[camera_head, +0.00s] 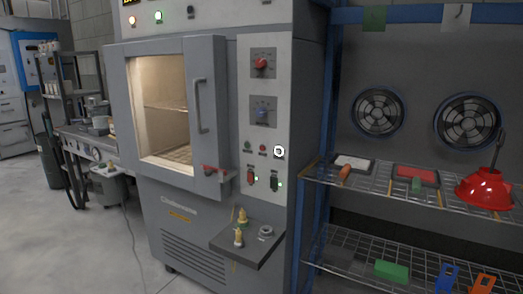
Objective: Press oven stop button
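A tall grey oven (182,240) stands in the middle of the head view. Its light control panel (265,135) is to the right of the door. Low on the panel are a green button (248,146), a small red button (263,149) and a dark button with a bright white ring (279,152). I cannot read which is marked stop. Above them are a red knob (262,63) and a blue knob (262,112). Neither of my grippers is in view; nothing covers the buttons.
A small shelf (258,252) with brass fittings juts out below the panel. Wire racks (345,257) with a red lamp (484,187) stand right. Open floor (75,250) lies left.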

